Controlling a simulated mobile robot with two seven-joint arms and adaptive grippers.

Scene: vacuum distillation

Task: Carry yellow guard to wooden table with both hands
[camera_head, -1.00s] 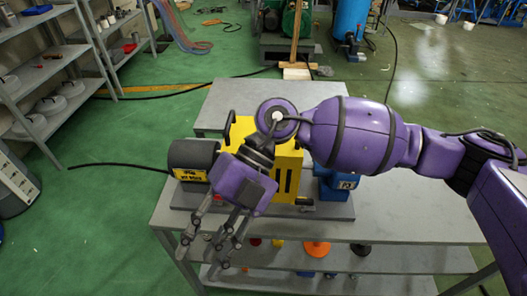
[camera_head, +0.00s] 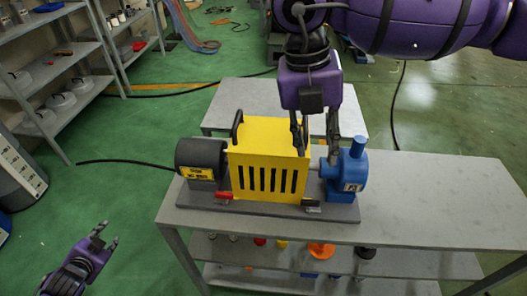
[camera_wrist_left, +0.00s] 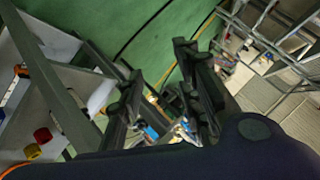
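The yellow guard (camera_head: 267,160), a slotted box, sits on the grey machine base between a dark motor (camera_head: 201,160) and a blue pump (camera_head: 350,170). A dark handle (camera_head: 237,123) stands on its left side; its right handle is mostly hidden by my gripper. My right gripper (camera_head: 315,150) points down at the guard's right side, fingers apart; contact cannot be told. My left gripper (camera_head: 108,236) is open and empty over the floor, well left of the bench. Its spread fingers also show in the left wrist view (camera_wrist_left: 160,105). No wooden table can be made out.
The grey bench (camera_head: 430,205) has clear room to the right. Red (camera_head: 224,196) and grey (camera_head: 312,209) clamps lie at the guard's front. Another grey tabletop (camera_head: 245,92) is behind. Shelves (camera_head: 60,70) stand left; a black cable (camera_head: 120,162) crosses the floor.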

